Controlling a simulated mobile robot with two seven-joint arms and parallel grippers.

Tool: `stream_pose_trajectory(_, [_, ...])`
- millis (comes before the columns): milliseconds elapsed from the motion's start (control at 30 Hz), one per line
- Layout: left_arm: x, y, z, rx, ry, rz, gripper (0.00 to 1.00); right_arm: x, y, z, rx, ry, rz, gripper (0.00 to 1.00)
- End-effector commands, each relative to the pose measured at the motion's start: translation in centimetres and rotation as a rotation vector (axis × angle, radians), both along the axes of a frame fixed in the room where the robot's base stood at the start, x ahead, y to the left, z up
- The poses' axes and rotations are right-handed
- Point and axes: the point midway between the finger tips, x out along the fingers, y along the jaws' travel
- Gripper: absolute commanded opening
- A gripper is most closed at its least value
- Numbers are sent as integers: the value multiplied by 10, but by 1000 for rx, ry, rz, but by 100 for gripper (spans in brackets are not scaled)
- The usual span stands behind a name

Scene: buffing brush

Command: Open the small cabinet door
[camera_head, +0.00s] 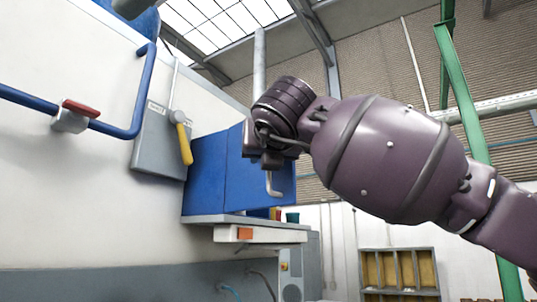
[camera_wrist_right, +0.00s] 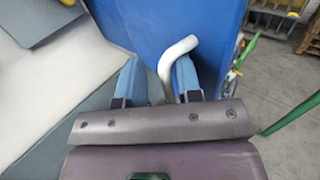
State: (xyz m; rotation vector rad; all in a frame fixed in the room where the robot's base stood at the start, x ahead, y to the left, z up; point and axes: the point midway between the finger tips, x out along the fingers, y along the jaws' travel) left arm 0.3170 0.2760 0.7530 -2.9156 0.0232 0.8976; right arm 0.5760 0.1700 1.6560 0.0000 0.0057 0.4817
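The small blue cabinet (camera_head: 205,177) is fixed to the wall in the middle of the head view, and its door appears shut. A pale bent handle (camera_head: 273,186) sticks out from the door. My right gripper (camera_head: 262,160) is at the door, just above the lower part of the handle. In the right wrist view, the blue door (camera_wrist_right: 180,20) fills the upper middle. The handle (camera_wrist_right: 176,54) reaches between the two blue fingers of my right gripper (camera_wrist_right: 158,82), closer to the right finger. The fingers are apart; contact cannot be told. My left gripper is not in view.
A grey switch box (camera_head: 155,145) with a yellow lever (camera_head: 184,145) is left of the cabinet. A blue pipe (camera_head: 140,95) with a red-handled valve (camera_head: 80,108) runs along the wall. A ledge (camera_head: 250,221) lies below the cabinet. Wooden shelving (camera_head: 400,270) stands far back.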

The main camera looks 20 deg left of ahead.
Motion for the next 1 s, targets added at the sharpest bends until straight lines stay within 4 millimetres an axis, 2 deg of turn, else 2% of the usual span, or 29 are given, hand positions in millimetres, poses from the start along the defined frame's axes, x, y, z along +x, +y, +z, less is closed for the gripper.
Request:
stream_pose_trajectory(33, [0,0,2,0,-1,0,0,-4,-3,12,11,-19,-1,33])
stream_pose_trajectory(367, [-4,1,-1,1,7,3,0,-4,-4,11,11,-18,-2,33])
stream_pose_trajectory(533, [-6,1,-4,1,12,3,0,-12,-8,10,12,-19,0,33])
stream_pose_trajectory(1000, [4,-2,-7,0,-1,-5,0,-76,-41,2,5,-4,1,33])
